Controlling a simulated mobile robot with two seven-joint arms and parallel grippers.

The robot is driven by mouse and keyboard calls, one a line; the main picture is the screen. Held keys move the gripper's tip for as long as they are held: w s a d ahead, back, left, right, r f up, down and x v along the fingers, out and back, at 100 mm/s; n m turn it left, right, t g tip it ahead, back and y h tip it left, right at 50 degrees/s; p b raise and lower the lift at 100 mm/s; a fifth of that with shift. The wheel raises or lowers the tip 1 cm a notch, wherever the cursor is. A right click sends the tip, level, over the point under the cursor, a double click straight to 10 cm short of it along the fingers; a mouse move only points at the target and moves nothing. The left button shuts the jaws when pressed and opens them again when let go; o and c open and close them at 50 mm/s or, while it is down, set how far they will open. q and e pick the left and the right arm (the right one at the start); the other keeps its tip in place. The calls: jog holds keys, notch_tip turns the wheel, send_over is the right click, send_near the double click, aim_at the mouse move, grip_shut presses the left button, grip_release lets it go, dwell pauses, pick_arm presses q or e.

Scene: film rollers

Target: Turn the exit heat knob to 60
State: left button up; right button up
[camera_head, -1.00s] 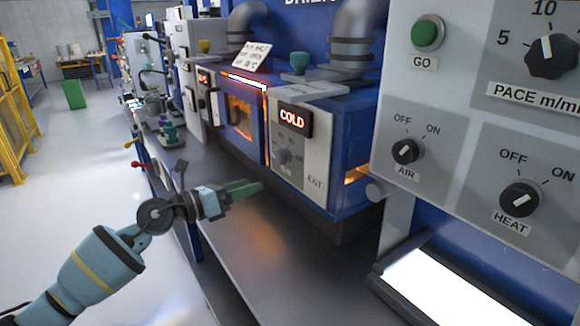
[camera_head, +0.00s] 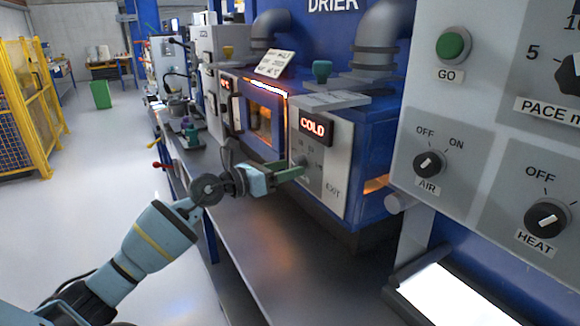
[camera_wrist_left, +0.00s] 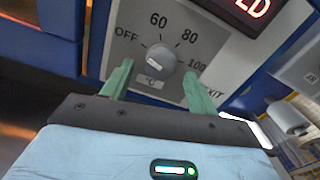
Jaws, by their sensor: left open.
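The exit heat knob (camera_wrist_left: 161,58) is a grey round knob on the grey panel marked EXIT (camera_head: 333,185). In the left wrist view its dial reads OFF, 60, 80 and 100. Its pale pointer mark seems to lie towards the OFF side. My left gripper (camera_head: 298,172) is open, with green fingers pointing at the panel. In the left wrist view one finger stands on each side below the knob; I cannot tell whether they touch it. In the head view the gripper partly hides the knob. A display (camera_head: 316,128) above reads COLD. My right gripper is not in view.
A large panel with an AIR knob (camera_head: 429,163), a HEAT knob (camera_head: 547,217) and a green GO button (camera_head: 453,45) stands at the right. A dark bench top (camera_head: 275,245) runs below the blue drier. A bright white plate (camera_head: 450,292) lies front right.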

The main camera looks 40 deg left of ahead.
pick_arm(q)
jog(key=shift+x, duration=0.85)
jog(key=c, duration=1)
